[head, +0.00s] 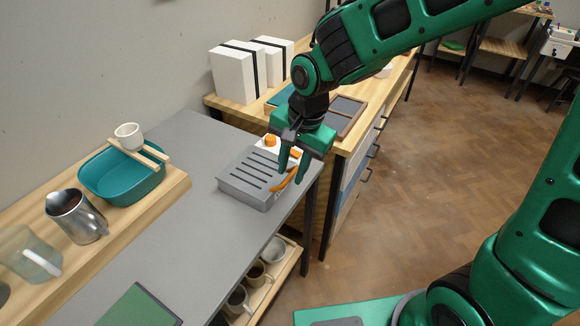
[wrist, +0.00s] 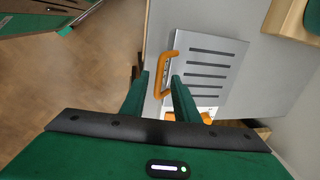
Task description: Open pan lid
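A grey slotted lid (head: 250,178) sits on a low box-like pan near the right end of the grey worktop. An orange bar handle (head: 283,182) is on its near right side. The lid looks closed. In the wrist view the slotted lid (wrist: 207,75) fills the upper middle, with its orange handle (wrist: 162,68) at its left edge. My gripper (head: 291,172) points down over the handle. Its fingers are apart and empty, and in the wrist view the fingertips (wrist: 161,76) lie on either side of the handle's line. Whether they touch it cannot be told.
An orange knob (head: 271,141) stands behind the lid. A teal basin (head: 120,180), metal pitcher (head: 78,217) and glass jug (head: 30,255) stand on the wooden shelf at left. Mugs sit on a lower shelf (head: 262,285). The middle of the grey worktop (head: 165,235) is clear.

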